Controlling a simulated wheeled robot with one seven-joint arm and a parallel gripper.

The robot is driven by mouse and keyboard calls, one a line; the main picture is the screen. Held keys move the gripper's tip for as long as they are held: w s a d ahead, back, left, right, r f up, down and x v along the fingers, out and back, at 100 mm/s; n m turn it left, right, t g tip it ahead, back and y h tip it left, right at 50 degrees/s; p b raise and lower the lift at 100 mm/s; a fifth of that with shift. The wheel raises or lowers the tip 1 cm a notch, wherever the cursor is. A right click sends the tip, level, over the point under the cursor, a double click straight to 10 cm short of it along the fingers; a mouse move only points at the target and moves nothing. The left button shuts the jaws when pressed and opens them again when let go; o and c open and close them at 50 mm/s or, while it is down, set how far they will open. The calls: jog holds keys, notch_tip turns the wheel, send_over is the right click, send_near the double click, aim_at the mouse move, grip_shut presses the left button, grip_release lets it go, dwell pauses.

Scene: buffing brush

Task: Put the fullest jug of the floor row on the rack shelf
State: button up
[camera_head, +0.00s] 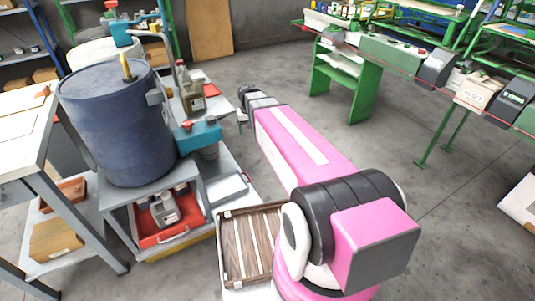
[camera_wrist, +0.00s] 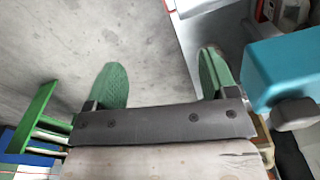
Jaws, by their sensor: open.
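My gripper (camera_wrist: 160,62) is open and empty in the wrist view. Its two green fingers stand well apart, with bare floor between and below them. In the head view its end is small and partly hidden at the far end of my pink arm. A jug with a yellowish lower part (camera_head: 192,99) stands on a grey surface behind the blue drum. Another greyish jug (camera_head: 165,209) is in a red tray under the drum's stand. I cannot make out a row of jugs on the floor, nor tell any fill levels. A blue-framed shelf rack (camera_head: 22,58) stands at the upper left.
The blue drum (camera_head: 118,125) and a teal device (camera_head: 198,135) stand left of my arm. The teal block also shows close right of my fingers in the wrist view (camera_wrist: 285,68). A slatted wooden crate (camera_head: 248,246) lies beside my arm. Open floor (camera_head: 290,80) extends beyond.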

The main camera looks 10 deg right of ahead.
jog(key=s+d+f, duration=0.1)
jog(key=s+d, duration=0.1)
jog(key=s, duration=0.6)
jog(key=s+d+f+m, duration=0.1)
jog(key=s+d+f, duration=0.1)
jog(key=s, duration=0.5)
jog(key=shift+s+d+g, duration=0.3)
jog(key=shift+s+d, duration=0.1)
jog(key=shift+f, duration=0.1)
